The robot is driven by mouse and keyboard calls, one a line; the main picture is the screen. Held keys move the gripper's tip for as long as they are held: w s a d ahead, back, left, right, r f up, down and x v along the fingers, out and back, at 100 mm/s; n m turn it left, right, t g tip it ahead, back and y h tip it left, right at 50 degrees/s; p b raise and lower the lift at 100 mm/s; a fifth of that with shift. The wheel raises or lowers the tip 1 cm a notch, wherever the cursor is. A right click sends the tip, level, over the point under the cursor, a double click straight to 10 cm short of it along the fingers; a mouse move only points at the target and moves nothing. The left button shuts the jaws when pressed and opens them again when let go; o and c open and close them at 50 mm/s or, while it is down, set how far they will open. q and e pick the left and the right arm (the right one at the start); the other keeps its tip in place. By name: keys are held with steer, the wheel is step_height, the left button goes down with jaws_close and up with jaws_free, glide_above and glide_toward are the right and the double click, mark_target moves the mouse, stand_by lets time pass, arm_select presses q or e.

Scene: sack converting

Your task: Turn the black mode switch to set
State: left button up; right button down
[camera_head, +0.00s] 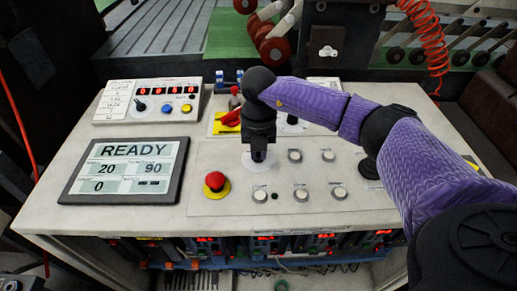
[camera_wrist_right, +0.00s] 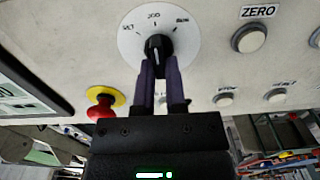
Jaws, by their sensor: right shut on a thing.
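The black mode switch (camera_wrist_right: 157,44) is a knob on a round white dial plate (camera_wrist_right: 135,47) marked SET, JOG and RUN in the right wrist view. Its pale pointer line points up, roughly at JOG. My right gripper (camera_wrist_right: 160,70) is shut on the knob, one finger on each side. In the head view the same gripper (camera_head: 259,155) reaches down onto the white dial plate (camera_head: 257,164) and hides most of the knob. My left gripper is not in view.
A red emergency button (camera_head: 215,181) sits left of the dial. Several white push buttons (camera_head: 301,193) are at its right. A display (camera_head: 125,170) reading READY and a counter box (camera_head: 148,101) stand on the left. A red-handled switch (camera_head: 233,117) is behind.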

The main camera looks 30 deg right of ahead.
stand_by(0.3)
steer(key=n, duration=0.4)
steer(key=shift+d+n, duration=0.15)
steer(key=shift+n, duration=0.15)
steer(key=shift+d+n, duration=0.15)
steer(key=shift+n, duration=1.85)
steer(key=c, duration=0.7)
jaws_free()
steer(key=shift+r, duration=0.1)
step_height(320, 180, up, 10)
steer(key=shift+f+p, duration=0.1)
steer(key=shift+p, duration=0.85)
